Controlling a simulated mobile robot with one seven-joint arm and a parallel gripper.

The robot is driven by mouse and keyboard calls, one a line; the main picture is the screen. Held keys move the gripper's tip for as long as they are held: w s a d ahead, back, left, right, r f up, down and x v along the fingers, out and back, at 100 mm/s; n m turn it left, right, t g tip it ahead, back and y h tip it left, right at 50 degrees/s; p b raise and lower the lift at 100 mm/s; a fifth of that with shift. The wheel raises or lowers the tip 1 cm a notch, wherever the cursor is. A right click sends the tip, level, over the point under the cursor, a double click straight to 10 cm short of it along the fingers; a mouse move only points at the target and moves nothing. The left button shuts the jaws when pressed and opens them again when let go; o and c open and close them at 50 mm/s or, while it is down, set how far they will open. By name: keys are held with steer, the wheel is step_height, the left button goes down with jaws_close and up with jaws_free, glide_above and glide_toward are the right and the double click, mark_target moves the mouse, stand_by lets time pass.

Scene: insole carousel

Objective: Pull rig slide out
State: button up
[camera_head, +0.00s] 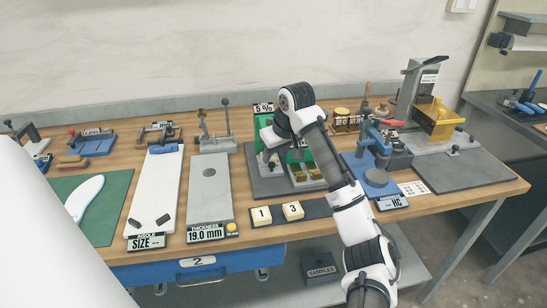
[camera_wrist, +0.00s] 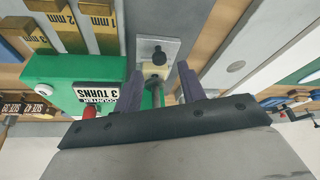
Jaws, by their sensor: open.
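The green rig (camera_head: 298,156) stands on a dark base plate (camera_head: 261,188) in mid-bench, partly hidden by my arm. In the wrist view the green rig (camera_wrist: 60,72) carries a counter label reading "3 TURNS" (camera_wrist: 99,94). A cream block and a thin rod (camera_wrist: 155,94) show below the knob. My gripper (camera_wrist: 159,88) is open, its two fingers on either side of the rod; contact cannot be told. In the head view my gripper (camera_head: 270,138) is over the rig's left side.
Brass gauge blocks (camera_wrist: 65,27) marked in mm sit by the rig. A black strip (camera_head: 318,208) with yellow tiles "1" and "3" lies in front. A grey thickness plate (camera_head: 210,185) is left, a blue press (camera_head: 375,178) right.

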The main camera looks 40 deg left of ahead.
mark_target(272, 163)
steer(key=shift+x, duration=1.9)
jaws_close()
